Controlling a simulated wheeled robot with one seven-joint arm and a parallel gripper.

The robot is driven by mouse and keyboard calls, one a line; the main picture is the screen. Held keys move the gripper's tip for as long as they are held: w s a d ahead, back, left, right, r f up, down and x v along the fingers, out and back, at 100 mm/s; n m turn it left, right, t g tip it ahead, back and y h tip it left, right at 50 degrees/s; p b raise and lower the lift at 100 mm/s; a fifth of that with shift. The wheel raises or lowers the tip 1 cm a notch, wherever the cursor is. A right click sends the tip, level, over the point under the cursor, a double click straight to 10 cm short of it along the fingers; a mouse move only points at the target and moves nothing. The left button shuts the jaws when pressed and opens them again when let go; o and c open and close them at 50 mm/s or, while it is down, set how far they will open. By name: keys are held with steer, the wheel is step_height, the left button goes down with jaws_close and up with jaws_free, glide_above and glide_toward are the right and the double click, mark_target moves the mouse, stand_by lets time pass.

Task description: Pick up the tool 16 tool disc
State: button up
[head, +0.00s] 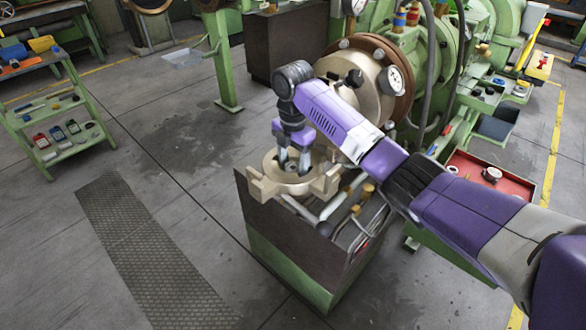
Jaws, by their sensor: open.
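My gripper (293,172) points down over a round brass-coloured fitting (286,187) with blocky lugs, on top of a cabinet. My purple arm comes in from the right and hides part of the machine behind.
The cabinet (285,245) has a brown upper part and green base, with pipes and brass knobs on its right. A large green machine (480,30) stands behind. A red tray (520,185) is at right, a green tool shelf (75,135) at left.

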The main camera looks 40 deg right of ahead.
steer(key=shift+f, duration=0.55)
jaws_close()
steer(key=shift+r, duration=0.1)
